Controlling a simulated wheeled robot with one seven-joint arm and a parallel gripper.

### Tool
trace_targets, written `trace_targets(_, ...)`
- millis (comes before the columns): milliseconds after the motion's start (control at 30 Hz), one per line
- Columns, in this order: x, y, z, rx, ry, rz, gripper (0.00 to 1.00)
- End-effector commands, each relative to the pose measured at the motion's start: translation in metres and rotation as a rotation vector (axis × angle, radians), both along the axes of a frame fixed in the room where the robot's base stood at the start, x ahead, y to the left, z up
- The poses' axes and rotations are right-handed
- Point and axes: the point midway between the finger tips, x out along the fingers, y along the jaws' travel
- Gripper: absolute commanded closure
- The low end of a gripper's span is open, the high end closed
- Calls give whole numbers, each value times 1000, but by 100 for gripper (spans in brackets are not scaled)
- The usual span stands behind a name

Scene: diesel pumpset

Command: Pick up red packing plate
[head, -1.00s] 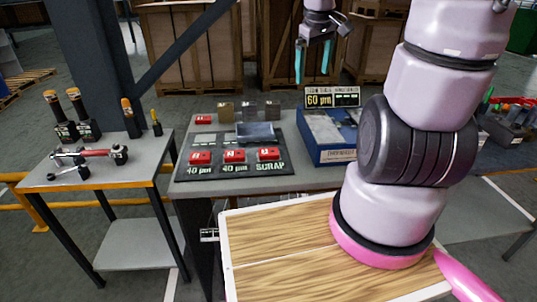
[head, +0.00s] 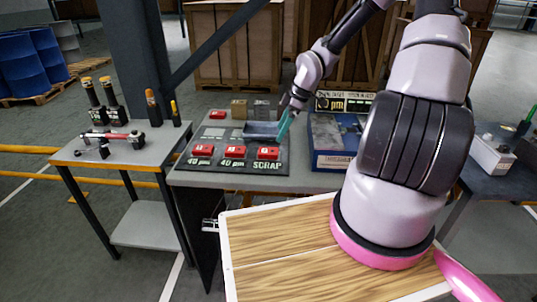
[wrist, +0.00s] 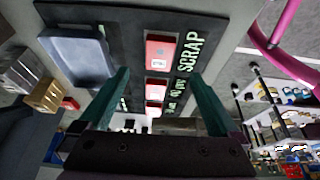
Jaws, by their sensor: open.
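Three red plates lie in a row on the dark mat (head: 187,168): a left one (head: 203,151), a middle one (head: 235,152) and a right one (head: 268,153) above the SCRAP label. Another small red piece (head: 218,114) lies behind the mat. I cannot tell which is the packing plate. My gripper (head: 284,124) is open and empty, above the mat's right side near a grey tray (head: 258,131). In the wrist view, the row of red plates, nearest one at the SCRAP label (wrist: 158,50), shows between my teal fingers (wrist: 160,77). The fingers appear apart from the plates.
A blue box (head: 333,160) stands right of the mat. Small blocks (head: 239,108) and a display sign (head: 345,101) stand at the back. A side table (head: 105,155) with tools is at left. A dark post and slanting brace (head: 215,45) rise behind.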

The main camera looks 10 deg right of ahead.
Motion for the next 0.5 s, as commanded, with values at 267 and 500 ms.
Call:
trace_targets(267, 3, 14, -33, -1, 4, 0, 3)
trace_targets(500, 7, 24, -51, -3, 5, 2, 3)
